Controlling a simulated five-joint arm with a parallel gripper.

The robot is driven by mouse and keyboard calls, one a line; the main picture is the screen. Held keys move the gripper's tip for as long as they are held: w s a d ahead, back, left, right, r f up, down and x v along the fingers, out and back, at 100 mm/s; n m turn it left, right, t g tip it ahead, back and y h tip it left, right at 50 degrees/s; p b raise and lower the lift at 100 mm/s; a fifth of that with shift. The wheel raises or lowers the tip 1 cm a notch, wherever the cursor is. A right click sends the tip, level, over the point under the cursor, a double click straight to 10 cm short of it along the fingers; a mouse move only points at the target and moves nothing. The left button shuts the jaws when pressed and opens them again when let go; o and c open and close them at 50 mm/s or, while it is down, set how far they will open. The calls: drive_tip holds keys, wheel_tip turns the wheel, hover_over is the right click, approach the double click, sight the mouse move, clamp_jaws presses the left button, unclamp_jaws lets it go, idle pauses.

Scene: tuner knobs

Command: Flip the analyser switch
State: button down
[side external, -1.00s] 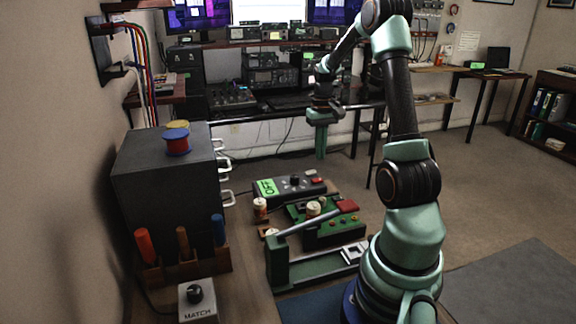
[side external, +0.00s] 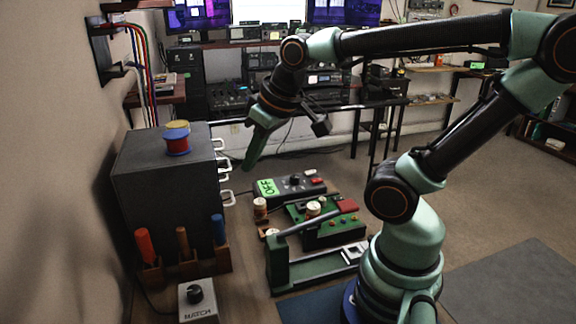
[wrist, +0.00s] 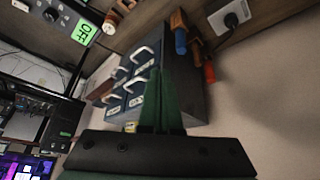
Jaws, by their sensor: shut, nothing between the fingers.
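The analyser (side external: 281,193) is a dark box on the bench with a lit green panel reading OFF (side external: 268,188). A black knob (side external: 294,180) and small red parts (side external: 317,181) are on its top; which one is the switch I cannot tell. My gripper (side external: 248,168) is shut and empty, pointing down, above and to the left of the analyser and not touching it. In the wrist view my gripper's green fingers (wrist: 156,74) are together in front of the drawer cabinet. The analyser's OFF panel (wrist: 84,32) shows at the top left there, tilted.
A dark drawer cabinet (side external: 160,185) with white handles stands close left of my gripper, with stacked spools (side external: 176,146) on top. A green device (side external: 320,235) and small cream-topped spools (side external: 260,206) lie nearer the camera. A MATCH knob box (side external: 197,301) is at the front.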

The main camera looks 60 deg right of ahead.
drive_tip(key=shift+s+a, duration=0.4)
drive_tip(key=shift+a, duration=0.35)
drive_tip(key=shift+d, duration=0.1)
drive_tip(key=m+g, duration=0.5)
drive_tip(key=m, duration=0.4)
hover_over(315, 180)
wheel_tip(315, 180, down, 5)
wheel_tip(315, 180, down, 14)
drive_tip(key=shift+f, duration=0.1)
